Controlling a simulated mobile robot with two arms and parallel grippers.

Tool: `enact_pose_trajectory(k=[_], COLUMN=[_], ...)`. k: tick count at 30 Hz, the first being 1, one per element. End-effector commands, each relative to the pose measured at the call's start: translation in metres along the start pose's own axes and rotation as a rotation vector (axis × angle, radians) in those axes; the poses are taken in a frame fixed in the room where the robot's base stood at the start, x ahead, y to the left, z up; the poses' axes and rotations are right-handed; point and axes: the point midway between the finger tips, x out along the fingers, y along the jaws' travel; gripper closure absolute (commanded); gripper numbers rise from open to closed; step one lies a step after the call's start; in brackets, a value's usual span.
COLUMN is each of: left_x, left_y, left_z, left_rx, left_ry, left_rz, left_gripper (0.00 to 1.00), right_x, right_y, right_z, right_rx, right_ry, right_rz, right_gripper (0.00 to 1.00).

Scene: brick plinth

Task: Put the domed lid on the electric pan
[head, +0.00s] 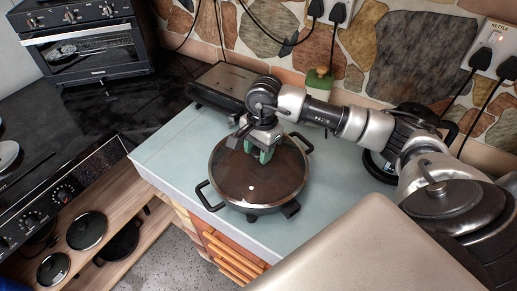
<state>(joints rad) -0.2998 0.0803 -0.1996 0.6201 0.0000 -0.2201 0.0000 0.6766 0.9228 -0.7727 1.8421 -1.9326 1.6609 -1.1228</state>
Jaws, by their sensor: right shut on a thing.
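The electric pan (290,209) is a round dark pan with black side handles, standing on the pale blue plinth top. The domed lid (255,185) is brown tinted glass and covers the pan's opening from this view. Its edge lines up closely with the pan's rim; I cannot tell whether it rests fully on it or hovers slightly. My right gripper (262,152) points down over the lid's upper middle, its green fingertips shut on the lid's knob, which is mostly hidden by them. My left gripper is not in view.
A dark flat appliance (222,86) stands behind the pan by the stone wall. A small green-and-tan object (319,78) is at the wall. The plinth top (165,160) is clear left of the pan.

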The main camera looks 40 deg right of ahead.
Motion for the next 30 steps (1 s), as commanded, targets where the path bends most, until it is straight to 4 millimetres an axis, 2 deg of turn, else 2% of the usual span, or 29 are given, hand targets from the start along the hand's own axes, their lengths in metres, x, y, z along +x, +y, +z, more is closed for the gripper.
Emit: enact_pose_trajectory(k=[4, 5, 10, 20, 23, 30], left_x=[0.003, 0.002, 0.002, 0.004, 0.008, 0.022], left_y=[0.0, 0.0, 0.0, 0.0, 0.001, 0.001], left_z=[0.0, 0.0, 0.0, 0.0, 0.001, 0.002], left_rx=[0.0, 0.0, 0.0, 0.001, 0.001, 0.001], left_ry=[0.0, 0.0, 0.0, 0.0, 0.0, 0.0], left_rz=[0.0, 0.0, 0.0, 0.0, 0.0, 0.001], left_gripper=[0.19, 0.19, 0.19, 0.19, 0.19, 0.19], right_x=[0.001, 0.001, 0.001, 0.0, -0.011, -0.058], right_y=[-0.001, -0.001, 0.0, 0.0, -0.001, -0.001], right_z=[0.0, 0.0, 0.0, -0.001, -0.001, -0.001], right_rx=[0.0, 0.0, 0.0, 0.0, 0.0, -0.001], right_ry=[0.0, 0.0, 0.0, 0.001, 0.002, 0.002], right_rz=[-0.003, -0.003, -0.002, 0.0, -0.004, -0.007], right_gripper=[1.0, 0.54, 0.28, 0.28, 0.28, 0.28])
